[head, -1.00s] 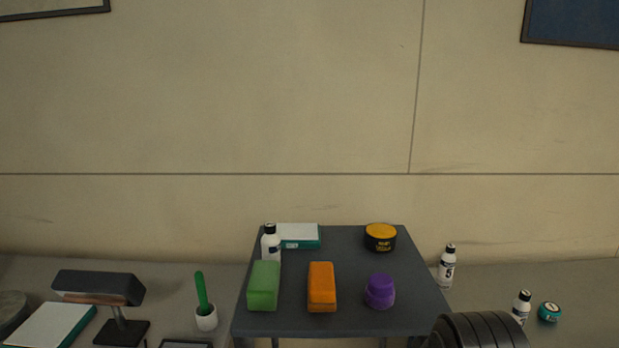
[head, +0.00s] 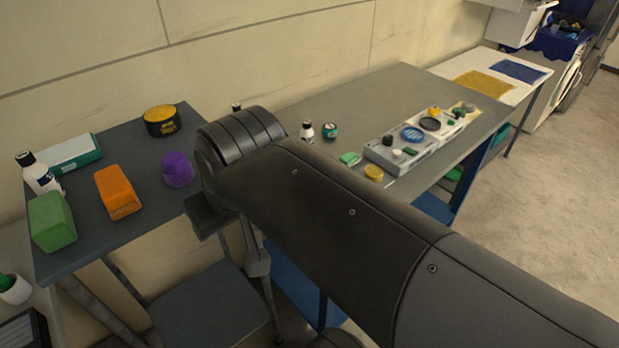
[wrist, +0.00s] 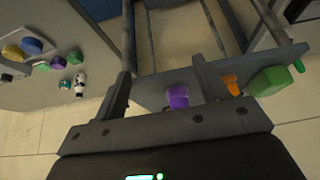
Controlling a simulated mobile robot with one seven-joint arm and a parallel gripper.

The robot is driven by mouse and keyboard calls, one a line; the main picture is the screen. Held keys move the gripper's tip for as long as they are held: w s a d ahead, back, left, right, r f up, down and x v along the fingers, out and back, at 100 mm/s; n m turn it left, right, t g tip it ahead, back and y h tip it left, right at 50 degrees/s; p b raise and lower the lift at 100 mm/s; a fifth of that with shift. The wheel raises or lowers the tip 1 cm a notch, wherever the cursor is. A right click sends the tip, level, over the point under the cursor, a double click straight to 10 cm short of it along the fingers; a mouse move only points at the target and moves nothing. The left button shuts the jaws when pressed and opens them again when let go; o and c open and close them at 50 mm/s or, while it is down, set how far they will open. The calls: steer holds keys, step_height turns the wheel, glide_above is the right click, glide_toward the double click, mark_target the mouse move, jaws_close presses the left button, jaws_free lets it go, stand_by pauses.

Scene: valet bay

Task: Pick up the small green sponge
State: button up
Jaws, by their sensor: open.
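A small light-green block (head: 350,159), which looks like the small green sponge, lies on the grey table beside a grey tray. It seems to show in the wrist view as a small green shape (wrist: 58,62) at the left. A larger green block (head: 52,221) stands on the dark side table at the left; in the wrist view it is at the right (wrist: 272,80). My gripper (wrist: 162,68) is open with nothing between its fingers. It is apart from both green blocks. In the head view my arm hides most of it.
The dark side table (head: 85,245) also holds an orange block (head: 117,192), a purple item (head: 177,168), a yellow-topped tin (head: 162,121) and a white bottle (head: 38,174). The grey tray (head: 381,156) holds several small items. A yellow round item (head: 374,173) lies near it.

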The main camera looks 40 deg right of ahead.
steer(key=w+d+r+g+h, duration=0.1)
steer(key=w+d+r+g, duration=0.35)
steer(key=w+d, duration=0.9)
steer(key=w+d+f+g+y, duration=0.1)
steer(key=w+d, duration=0.2)
steer(key=d, duration=0.7)
steer(key=w+d+f, duration=0.2)
steer(key=w+d, duration=0.1)
steer(key=d, duration=0.7)
step_height(320, 180, down, 20)
steer(key=shift+s+r, duration=0.1)
steer(key=shift+r, duration=0.05)
steer(key=shift+a+f, duration=0.15)
steer(key=shift+f, duration=1.35)
steer(key=shift+a+f, duration=0.1)
steer(key=shift+f, duration=1.35)
steer(key=shift+c, duration=0.4)
